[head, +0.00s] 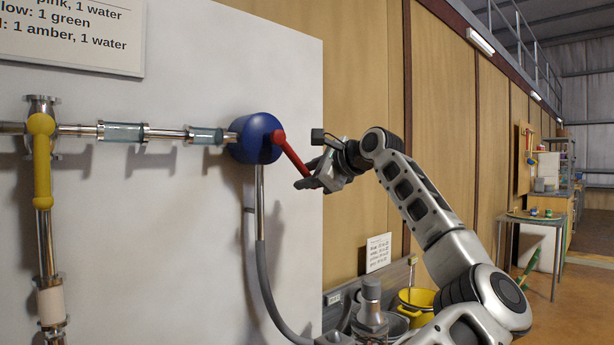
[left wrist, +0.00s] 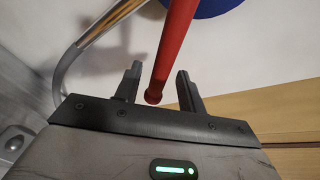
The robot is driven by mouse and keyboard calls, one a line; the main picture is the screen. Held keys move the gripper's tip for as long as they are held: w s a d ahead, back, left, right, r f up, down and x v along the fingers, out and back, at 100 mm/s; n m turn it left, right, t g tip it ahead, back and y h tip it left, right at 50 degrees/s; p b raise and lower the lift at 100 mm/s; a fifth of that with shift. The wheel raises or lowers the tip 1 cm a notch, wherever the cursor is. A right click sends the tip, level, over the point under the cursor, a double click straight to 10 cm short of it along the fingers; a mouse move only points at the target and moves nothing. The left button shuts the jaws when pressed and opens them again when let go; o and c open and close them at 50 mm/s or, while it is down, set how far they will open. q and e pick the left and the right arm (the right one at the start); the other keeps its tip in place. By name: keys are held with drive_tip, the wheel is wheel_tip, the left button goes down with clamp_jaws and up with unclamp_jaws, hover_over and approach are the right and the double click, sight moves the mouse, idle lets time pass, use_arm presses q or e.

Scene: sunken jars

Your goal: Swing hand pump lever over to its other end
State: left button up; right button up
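The hand pump is a blue round body (head: 255,139) on the white panel. Its red lever (head: 291,152) slants down and to the right from the pump's front. My left gripper (head: 308,179) is at the lever's lower free end. In the left wrist view the red lever (left wrist: 173,50) runs between the two fingers of the gripper (left wrist: 156,84), its rounded end near the palm. My right gripper is not in view.
Pipes with glass sections (head: 122,132) run left from the pump, and a grey hose (head: 268,285) hangs below it. A yellow pot (head: 416,301) stands on a bench at the lower right. A sign (head: 75,35) is at the upper left.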

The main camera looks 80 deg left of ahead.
use_arm(q)
drive_tip(key=v, duration=1.5)
drive_tip(key=shift+b, duration=0.4)
drive_tip(key=shift+w, duration=0.1)
